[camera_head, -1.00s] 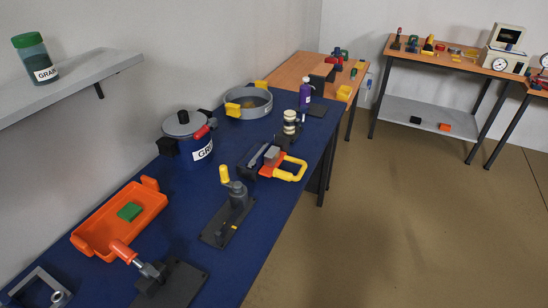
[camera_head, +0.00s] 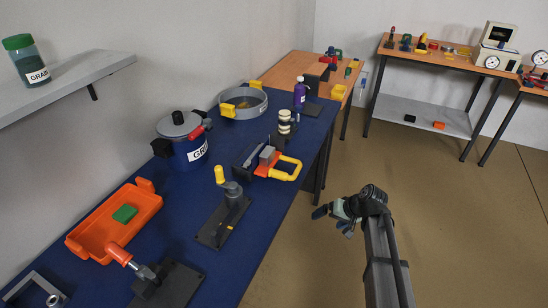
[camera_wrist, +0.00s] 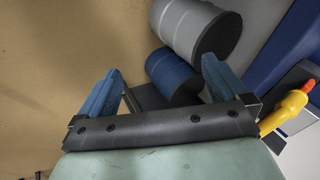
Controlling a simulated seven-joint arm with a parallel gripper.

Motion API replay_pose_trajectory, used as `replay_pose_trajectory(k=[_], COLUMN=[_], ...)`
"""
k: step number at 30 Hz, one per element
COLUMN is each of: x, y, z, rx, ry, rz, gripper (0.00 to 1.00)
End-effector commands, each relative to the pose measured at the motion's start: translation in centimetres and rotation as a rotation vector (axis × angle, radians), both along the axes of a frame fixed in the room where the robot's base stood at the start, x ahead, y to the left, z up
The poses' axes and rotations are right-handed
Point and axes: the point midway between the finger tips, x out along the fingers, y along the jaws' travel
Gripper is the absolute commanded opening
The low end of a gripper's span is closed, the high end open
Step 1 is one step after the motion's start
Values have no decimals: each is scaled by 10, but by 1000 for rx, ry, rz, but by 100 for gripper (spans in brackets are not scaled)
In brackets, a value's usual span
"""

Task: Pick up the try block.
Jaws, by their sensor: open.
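A small green block (camera_head: 124,213) lies in the orange tray (camera_head: 152,204) on the blue bench; no label on it can be read, and I cannot tell for sure that it is the try block. My gripper (camera_head: 332,220) is over the open floor, right of the bench edge and well apart from the tray. Its two blue fingers also show in the wrist view (camera_wrist: 160,85), spread wide with nothing between them. The green block cannot be made out in the wrist view.
The bench also holds a crank device (camera_head: 232,194), a yellow-handled clamp (camera_head: 287,172), a blue pot (camera_head: 185,152) and a grey sieve (camera_head: 236,114). The wrist view shows a grey drum (camera_wrist: 185,28) and a blue drum (camera_wrist: 172,75) beyond the fingers. Open floor lies right of the bench.

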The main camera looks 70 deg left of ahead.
Motion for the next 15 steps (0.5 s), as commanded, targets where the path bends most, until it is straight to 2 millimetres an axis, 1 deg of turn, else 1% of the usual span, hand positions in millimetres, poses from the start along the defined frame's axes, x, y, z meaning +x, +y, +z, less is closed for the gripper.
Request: replay_pose_trajectory(k=[1,2,3,6,9,12,15], x=[-2,-5,-7,-6,-8,-12,-17], y=[28,41,57,91,115,133,144], z=[22,34,50,89,113,128,145], rx=[55,90,140,275,402,530,669], ry=[11,19,30,53,70,75,55], rz=[39,65,99,189,281,368,459], gripper=[100,100,100,100,100,100,100])
